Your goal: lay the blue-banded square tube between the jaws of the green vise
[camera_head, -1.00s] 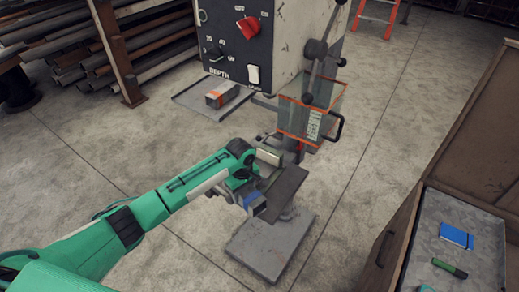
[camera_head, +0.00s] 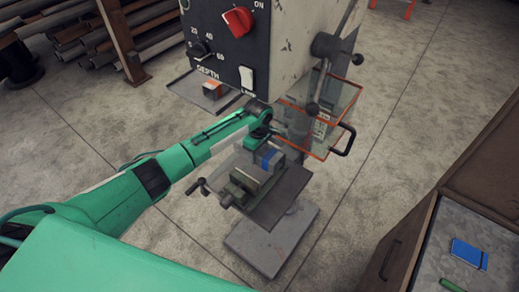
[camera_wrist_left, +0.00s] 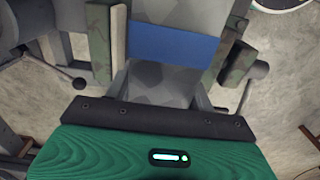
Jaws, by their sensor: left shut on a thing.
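The grey square tube with a blue band (camera_head: 268,157) is in my left gripper (camera_head: 263,143), which is shut on it at the vise. The green vise (camera_head: 246,181) stands on the drill press table. In the left wrist view the tube's blue band (camera_wrist_left: 175,44) shows between the vise's left jaw (camera_wrist_left: 100,45) and right jaw (camera_wrist_left: 238,62). I cannot tell whether the tube rests on the vise bed or hangs just above it. Its underside is hidden. My right gripper is not in view.
The drill press head (camera_head: 265,45) stands close behind my left gripper, with a clear orange-edged guard (camera_head: 325,115) to its right. An orange-banded block (camera_head: 212,90) sits on a side tray (camera_head: 185,92). A workbench with a blue notebook (camera_head: 469,254) stands at right.

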